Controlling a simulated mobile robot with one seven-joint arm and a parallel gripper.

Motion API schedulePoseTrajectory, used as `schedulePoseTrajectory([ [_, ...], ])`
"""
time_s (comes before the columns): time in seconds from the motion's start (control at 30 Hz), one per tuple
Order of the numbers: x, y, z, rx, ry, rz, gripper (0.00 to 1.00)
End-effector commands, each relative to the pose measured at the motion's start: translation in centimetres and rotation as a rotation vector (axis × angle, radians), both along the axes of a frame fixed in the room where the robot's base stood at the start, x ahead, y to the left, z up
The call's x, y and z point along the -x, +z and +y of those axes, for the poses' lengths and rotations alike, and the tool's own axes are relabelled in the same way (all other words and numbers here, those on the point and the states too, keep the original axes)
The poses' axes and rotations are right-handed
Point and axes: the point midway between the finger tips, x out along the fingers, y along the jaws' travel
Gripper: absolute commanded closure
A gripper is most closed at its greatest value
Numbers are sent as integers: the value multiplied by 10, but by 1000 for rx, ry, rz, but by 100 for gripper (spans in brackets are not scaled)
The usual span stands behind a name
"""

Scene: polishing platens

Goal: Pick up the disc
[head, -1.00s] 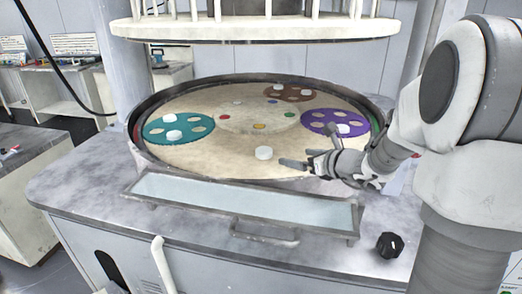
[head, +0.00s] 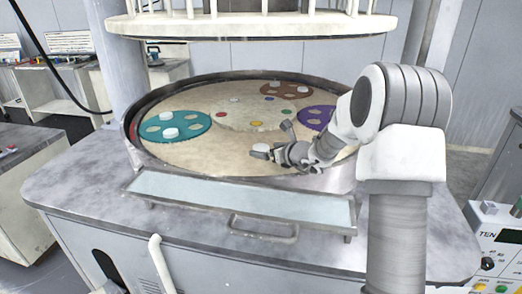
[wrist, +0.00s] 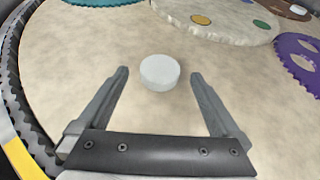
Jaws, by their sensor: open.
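A white round disc (wrist: 160,73) lies flat on the beige platen (wrist: 100,60), away from the colored carriers. In the wrist view it sits ahead of my gripper (wrist: 158,80), centered between the two fingertips. My gripper is open and empty, with a finger on each side of the disc's near part and no visible contact.
A teal carrier (head: 150,127) with white discs lies at left, a brown one (head: 285,87) at the back, a purple one (head: 312,113) at right behind my arm. A toothed rim (wrist: 30,130) borders the platen. A metal tray (head: 240,211) stands in front. White rods hang above.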

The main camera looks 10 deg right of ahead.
Motion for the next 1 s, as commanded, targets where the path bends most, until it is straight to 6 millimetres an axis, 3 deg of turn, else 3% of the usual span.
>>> schedulePoseTrajectory([
  [0.17,-16,-7,7,0,0,0,0],
  [0.43,-18,-8,7,0,0,0,0],
  [0.9,-17,-8,7,0,0,0,83],
  [0.97,-17,-8,7,0,0,0,93],
  [1.0,-18,-7,7,0,0,-1,93],
])
